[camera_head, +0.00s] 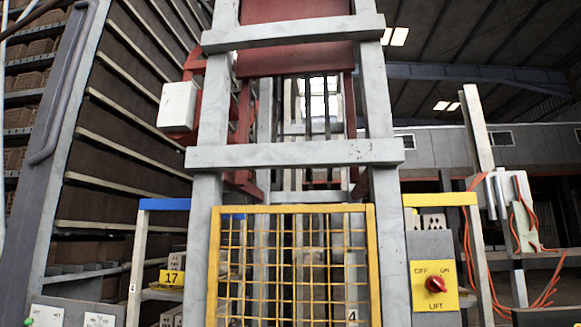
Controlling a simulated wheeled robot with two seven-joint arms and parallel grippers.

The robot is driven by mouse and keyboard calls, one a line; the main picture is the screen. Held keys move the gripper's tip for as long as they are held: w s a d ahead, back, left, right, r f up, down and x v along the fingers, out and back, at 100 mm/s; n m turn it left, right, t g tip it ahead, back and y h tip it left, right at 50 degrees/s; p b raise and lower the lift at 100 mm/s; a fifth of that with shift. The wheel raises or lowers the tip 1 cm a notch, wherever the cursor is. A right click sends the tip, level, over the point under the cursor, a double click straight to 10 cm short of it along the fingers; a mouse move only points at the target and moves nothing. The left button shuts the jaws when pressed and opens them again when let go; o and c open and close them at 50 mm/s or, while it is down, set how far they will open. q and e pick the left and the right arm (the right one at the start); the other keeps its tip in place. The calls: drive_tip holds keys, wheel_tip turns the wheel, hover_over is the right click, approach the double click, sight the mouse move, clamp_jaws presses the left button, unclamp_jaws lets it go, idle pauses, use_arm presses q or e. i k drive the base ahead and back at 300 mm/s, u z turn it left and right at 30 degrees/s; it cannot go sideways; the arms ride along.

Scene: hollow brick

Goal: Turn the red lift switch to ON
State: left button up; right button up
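The red lift switch (435,284) is a round knob on a yellow plate (434,301) at the lower right of the head view. The plate reads OFF at upper left, ON at upper right and LIFT below. Which label the knob points to is too small to tell. The plate is fixed to a grey box (432,246) beside the right post of the lift frame. Neither of my grippers shows in this view, so nothing of mine is seen touching the switch.
A yellow mesh gate (294,208) closes the front of the grey lift frame (294,154). A panel with a green button (28,322) is at the lower left. Orange cables (476,240) hang right of the switch. Tall brick racks (30,90) stand at left.

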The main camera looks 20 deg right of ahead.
sight(435, 283)
drive_tip(key=z, duration=0.45)
drive_tip(key=k, duration=1.2)
drive_tip(key=u, duration=0.4)
drive_tip(key=i, duration=1.15)
drive_tip(key=z, duration=0.5)
drive_tip(key=i, duration=0.55)
drive_tip(key=z, duration=0.45)
